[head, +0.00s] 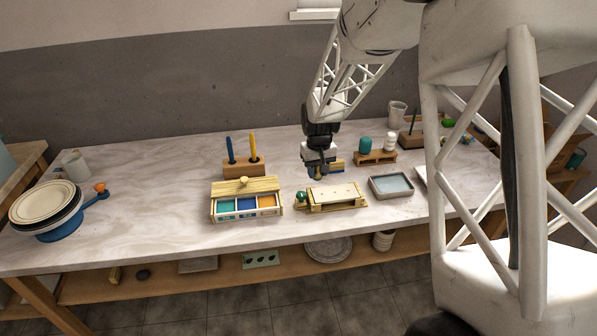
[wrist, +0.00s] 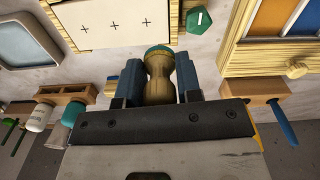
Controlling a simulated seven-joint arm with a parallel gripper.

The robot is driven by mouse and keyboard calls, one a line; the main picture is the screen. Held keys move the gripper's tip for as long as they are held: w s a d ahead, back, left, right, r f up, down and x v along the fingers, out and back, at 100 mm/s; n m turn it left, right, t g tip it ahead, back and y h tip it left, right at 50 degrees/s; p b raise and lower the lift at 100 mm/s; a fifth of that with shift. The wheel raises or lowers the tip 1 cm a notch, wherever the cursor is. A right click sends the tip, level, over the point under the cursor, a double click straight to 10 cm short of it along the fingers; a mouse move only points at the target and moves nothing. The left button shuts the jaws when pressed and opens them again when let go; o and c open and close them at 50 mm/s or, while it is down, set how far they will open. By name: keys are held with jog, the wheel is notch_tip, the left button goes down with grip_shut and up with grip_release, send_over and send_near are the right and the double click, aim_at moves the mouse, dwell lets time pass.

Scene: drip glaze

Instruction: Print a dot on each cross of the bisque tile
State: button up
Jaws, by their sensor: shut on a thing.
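My gripper (wrist: 160,85) is shut on a wooden dabber (wrist: 160,75) with a rounded, waisted body and a teal end. In the head view my gripper (head: 318,174) is above the table, behind the bisque tile. The cream tile (head: 335,193) lies in a wooden frame (head: 350,206). In the wrist view the tile (wrist: 110,35) is partly cut off by the top edge. Dark crosses show on it, and I see no dot on the visible part. A glaze box (head: 216,217) with teal, blue and orange compartments stands left of the tile.
A green-topped piece (head: 302,197) stands by the frame's left end. A shallow water tray (head: 391,194) is to the right. A wooden block (head: 243,169) holds a blue and a yellow tool. Another block (head: 376,158) holds jars.

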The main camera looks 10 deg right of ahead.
aim_at(322, 194)
jog(key=shift+s+d, duration=0.15)
jog(key=shift+d, duration=0.75)
jog(key=shift+f, duration=0.2)
jog(key=shift+f, duration=2.75)
jog(key=shift+f, duration=0.65)
dwell(0.8)
jog(key=shift+r, duration=0.15)
notch_tip(322, 194, up, 7)
dwell(1.0)
jog(key=shift+d, duration=0.15)
dwell(0.4)
jog(key=shift+d, duration=2.1)
